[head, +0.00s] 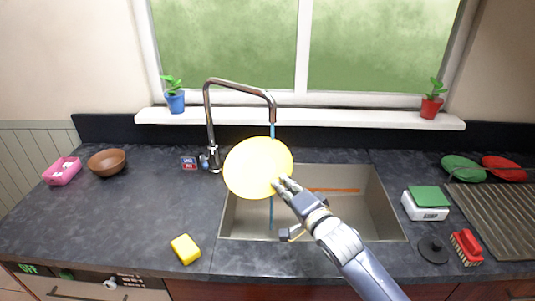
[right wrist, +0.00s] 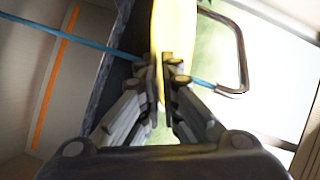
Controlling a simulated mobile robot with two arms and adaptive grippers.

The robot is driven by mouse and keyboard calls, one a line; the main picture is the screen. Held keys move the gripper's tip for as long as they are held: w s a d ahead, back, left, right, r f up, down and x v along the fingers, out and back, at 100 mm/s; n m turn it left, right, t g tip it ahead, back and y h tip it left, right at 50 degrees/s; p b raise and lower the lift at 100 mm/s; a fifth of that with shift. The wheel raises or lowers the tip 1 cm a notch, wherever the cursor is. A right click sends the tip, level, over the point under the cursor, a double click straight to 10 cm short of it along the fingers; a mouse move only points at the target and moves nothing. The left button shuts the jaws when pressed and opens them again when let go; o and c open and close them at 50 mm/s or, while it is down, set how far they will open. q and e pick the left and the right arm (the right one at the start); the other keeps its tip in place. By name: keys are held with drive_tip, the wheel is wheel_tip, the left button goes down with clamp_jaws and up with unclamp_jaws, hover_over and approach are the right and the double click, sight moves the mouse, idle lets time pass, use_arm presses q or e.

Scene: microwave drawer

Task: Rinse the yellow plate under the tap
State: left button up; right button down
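The yellow plate (head: 256,168) is held up in front of the tap (head: 240,84), above the left part of the sink (head: 365,208). My right gripper (head: 282,186) is shut on the plate's lower right rim. The right wrist view shows both fingers pinching the plate (right wrist: 174,30), seen nearly edge-on. A thin blue water stream (head: 271,214) runs down from the spout, showing above and below the plate. It also crosses the right wrist view (right wrist: 100,48); the fingers hide where it meets or passes the plate. My left gripper is not in view.
A yellow sponge (head: 186,249) lies on the counter left of the sink. A brown bowl (head: 107,162) and pink container (head: 62,171) stand far left.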

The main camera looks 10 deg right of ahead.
drive_tip(key=s+a+r+p, duration=0.2)
drive_tip(key=s+r+p, duration=0.2)
drive_tip(key=p, duration=0.1)
drive_tip(key=shift+s+a, duration=0.15)
drive_tip(key=shift+a, duration=0.25)
idle(0.3)
